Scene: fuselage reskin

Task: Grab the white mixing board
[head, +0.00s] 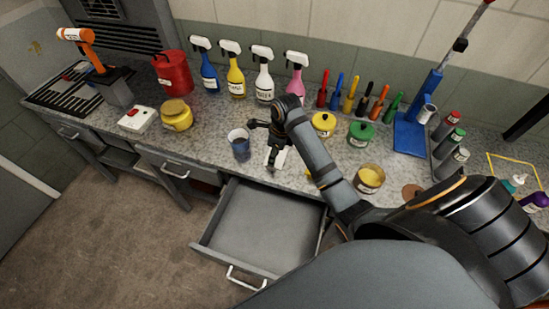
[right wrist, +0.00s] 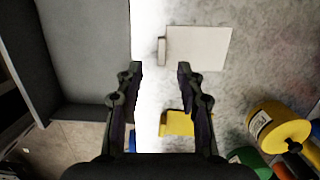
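The white mixing board (right wrist: 200,48) lies flat on the speckled counter, with a small tab (right wrist: 161,50) on its left side in the right wrist view. In the head view the board (head: 282,157) is partly hidden by my right gripper (head: 272,160). My right gripper (right wrist: 158,68) is open and empty. In the right wrist view the tab appears just beyond the gap between its fingertips; I cannot tell the height between them. My left gripper is not in view.
An open, empty drawer (head: 258,228) juts out below the counter. A blue cup (head: 239,143) stands left of the board. A yellow scraper-like piece (right wrist: 176,123) and yellow can (right wrist: 278,127) lie close by. Spray bottles (head: 264,82) and several upright tools (head: 350,94) line the back.

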